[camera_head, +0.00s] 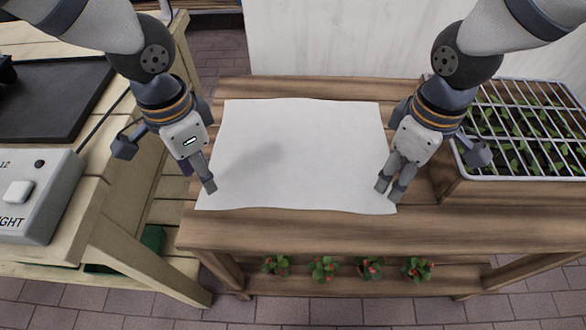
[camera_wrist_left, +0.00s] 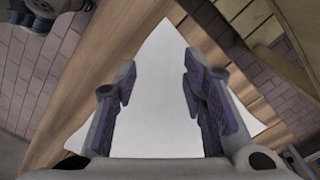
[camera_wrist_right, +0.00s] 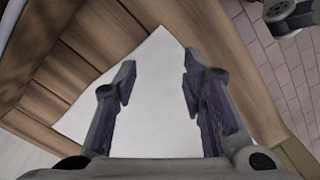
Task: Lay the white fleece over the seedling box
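The white fleece (camera_head: 300,150) lies flat and spread out on the wooden bench. The seedling box (camera_head: 505,192), a wooden box of green seedlings under a wire grid, stands at the right end of the bench, apart from the fleece. My left gripper (camera_head: 210,188) is over the fleece's left edge near its front corner; the left wrist view shows it open (camera_wrist_left: 160,75) with the fleece below. My right gripper (camera_head: 388,192) is over the fleece's front right corner; the right wrist view shows it open (camera_wrist_right: 158,75) with nothing between its fingers but the fleece beneath.
The wire grid (camera_head: 525,120) covers the box top. A pale wooden table (camera_head: 100,215) at the left holds a grey switch box (camera_head: 45,200) and a dark panel (camera_head: 60,100). Small red-and-green plants (camera_head: 323,268) sit on the lower shelf. The bench front strip (camera_head: 300,230) is bare.

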